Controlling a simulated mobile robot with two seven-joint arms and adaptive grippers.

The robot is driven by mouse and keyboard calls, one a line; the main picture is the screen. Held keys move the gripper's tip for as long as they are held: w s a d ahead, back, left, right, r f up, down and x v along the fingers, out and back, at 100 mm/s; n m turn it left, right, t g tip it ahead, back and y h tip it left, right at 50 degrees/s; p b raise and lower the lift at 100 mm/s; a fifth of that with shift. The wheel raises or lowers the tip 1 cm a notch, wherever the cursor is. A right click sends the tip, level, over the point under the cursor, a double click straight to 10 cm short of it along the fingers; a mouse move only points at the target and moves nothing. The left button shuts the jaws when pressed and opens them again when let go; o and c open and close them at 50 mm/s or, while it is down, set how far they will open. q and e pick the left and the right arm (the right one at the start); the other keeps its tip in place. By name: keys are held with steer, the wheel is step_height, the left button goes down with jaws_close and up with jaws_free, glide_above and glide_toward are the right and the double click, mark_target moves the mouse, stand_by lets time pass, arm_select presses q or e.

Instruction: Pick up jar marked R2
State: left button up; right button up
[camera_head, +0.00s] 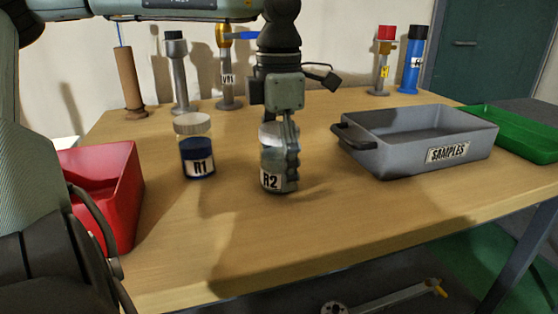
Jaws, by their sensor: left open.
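The jar marked R2 (269,181) stands upright on the wooden table, with its label facing me. My left gripper (279,160) points straight down over it. Its open fingers reach down beside the jar, and one finger covers the jar's right side. The gripper hides part of the lid and upper body. I cannot tell whether the fingers touch the glass. My right gripper is not in view.
The jar marked R1 (198,158), with dark blue contents, stands just left of R2. A red bin (105,190) is at the left. A grey SAMPLES tray (425,150) and green tray (520,135) are at the right. Valves and posts line the back. The front table is clear.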

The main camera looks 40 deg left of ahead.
arm_select(q)
steer(key=c, duration=1.6)
steer(key=shift+r, duration=0.15)
